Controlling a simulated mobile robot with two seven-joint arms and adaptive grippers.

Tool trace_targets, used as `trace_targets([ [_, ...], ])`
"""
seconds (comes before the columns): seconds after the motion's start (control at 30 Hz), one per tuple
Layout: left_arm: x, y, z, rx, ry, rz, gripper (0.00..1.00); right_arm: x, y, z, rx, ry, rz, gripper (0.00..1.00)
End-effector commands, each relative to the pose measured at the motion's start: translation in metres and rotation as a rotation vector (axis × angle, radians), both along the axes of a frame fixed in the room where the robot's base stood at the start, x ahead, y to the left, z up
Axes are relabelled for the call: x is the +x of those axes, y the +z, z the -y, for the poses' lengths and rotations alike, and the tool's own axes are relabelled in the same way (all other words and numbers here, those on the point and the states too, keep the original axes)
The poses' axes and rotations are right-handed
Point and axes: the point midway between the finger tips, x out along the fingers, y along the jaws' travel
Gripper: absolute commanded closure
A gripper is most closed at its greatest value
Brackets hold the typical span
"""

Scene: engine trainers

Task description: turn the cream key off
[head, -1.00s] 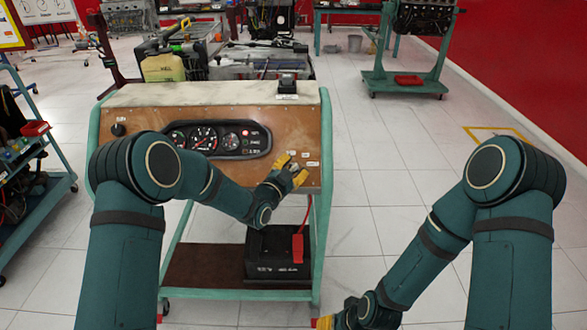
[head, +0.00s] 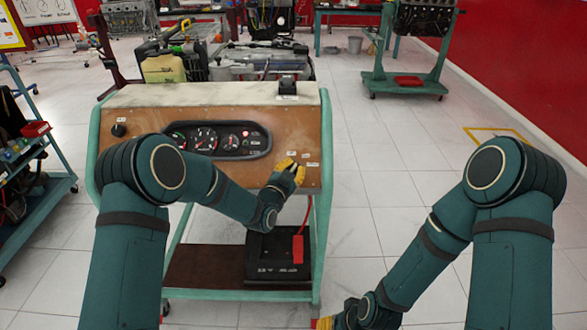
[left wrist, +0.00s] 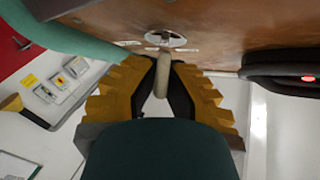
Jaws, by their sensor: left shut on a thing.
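The cream key (left wrist: 162,78) shows in the left wrist view as a pale rounded grip below a round metal lock plate (left wrist: 166,40) on the brown panel. My left gripper (left wrist: 162,88) is shut on it, with a dark-padded yellow finger on each side. In the head view my left gripper (head: 292,171) is at the right part of the wooden panel (head: 225,118), and its fingers hide the key. My right gripper (head: 325,322) is low at the bottom edge, mostly cut off, so its jaws cannot be judged.
The dashboard cluster (head: 217,139) is left of my left gripper, with a red lamp lit. A black knob (head: 118,130) is at the panel's far left. A black battery (head: 272,258) stands on the trainer's lower shelf.

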Motion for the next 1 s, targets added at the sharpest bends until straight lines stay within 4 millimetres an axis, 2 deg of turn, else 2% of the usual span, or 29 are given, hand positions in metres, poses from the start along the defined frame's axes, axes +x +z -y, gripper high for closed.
trace_targets([
  [0.6,0.0005,0.0008,-0.0002,-0.345,0.309,0.002,1.00,0.0000,0.0000,0.0000,0.000,0.000,0.000,0.53],
  [1.0,0.0008,0.0017,-0.0007,-0.444,0.398,0.003,1.00,0.0000,0.0000,0.0000,0.000,0.000,0.000,0.53],
])
